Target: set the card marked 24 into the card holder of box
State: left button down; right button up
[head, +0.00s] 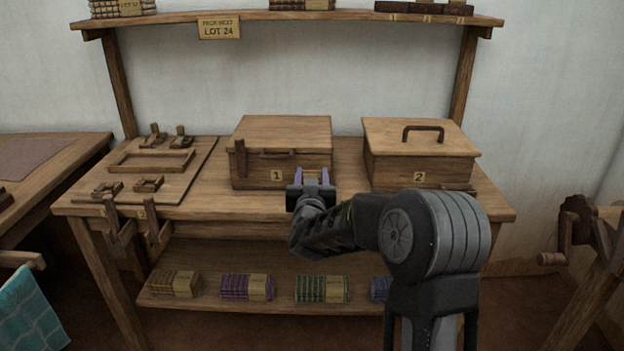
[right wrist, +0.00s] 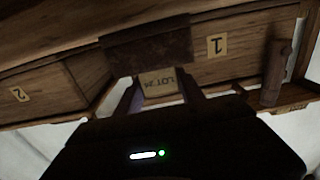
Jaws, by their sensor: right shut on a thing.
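The card marked LOT 24 (right wrist: 160,82) is between the fingers of my right gripper (head: 312,178), which also shows in the right wrist view (right wrist: 160,95). The gripper is shut on it in front of the right part of box 1 (head: 260,180). A dark brown block (right wrist: 148,48), likely the card holder, lies right at the card's edge in the upside-down wrist view. I cannot tell whether the card is in it or only beside it. In the head view my gripper hides this block. My left gripper is not in view.
Box 2 (head: 420,150) stands to the right on the bench (head: 215,205), with a dark strip (head: 458,187) at its front. An upright wooden peg (head: 240,158) is at box 1's left front. A board with tools (head: 150,165) lies left. A LOT 24 sign (head: 219,27) hangs from the shelf.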

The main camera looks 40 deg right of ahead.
jog(key=shift+f, duration=0.2)
jog(key=o, duration=1.3)
jog(key=shift+r, duration=0.15)
jog(key=shift+r, duration=0.1)
jog(key=shift+s+a, duration=0.1)
jog(key=p+v, duration=0.1)
jog(key=v, duration=1)
jog(key=shift+s+a, duration=0.25)
jog(key=shift+s, duration=0.05)
